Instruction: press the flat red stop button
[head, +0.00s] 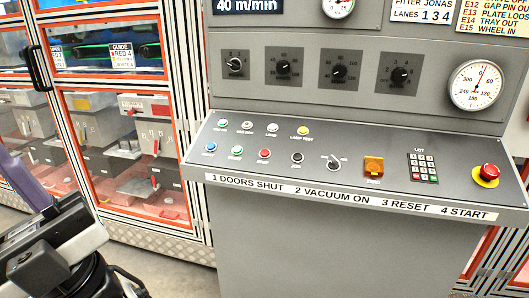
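The flat red stop button (264,153) is in the lower row of small controls on the sloped grey console panel (225,170). It sits between a green button (237,151) on its left and a black button (297,157) on its right. Its small label is too blurred to read. Nothing covers it. A grey and black part of my arm shows at the lower left, well apart from the console. I cannot make out any gripper fingers.
A red mushroom button (487,171) on a yellow base is at the panel's right, beside a keypad (423,167) and an orange covered control (373,167). A blue button (210,148) is at the left. A glass-doored cabinet (130,120) stands left of the console.

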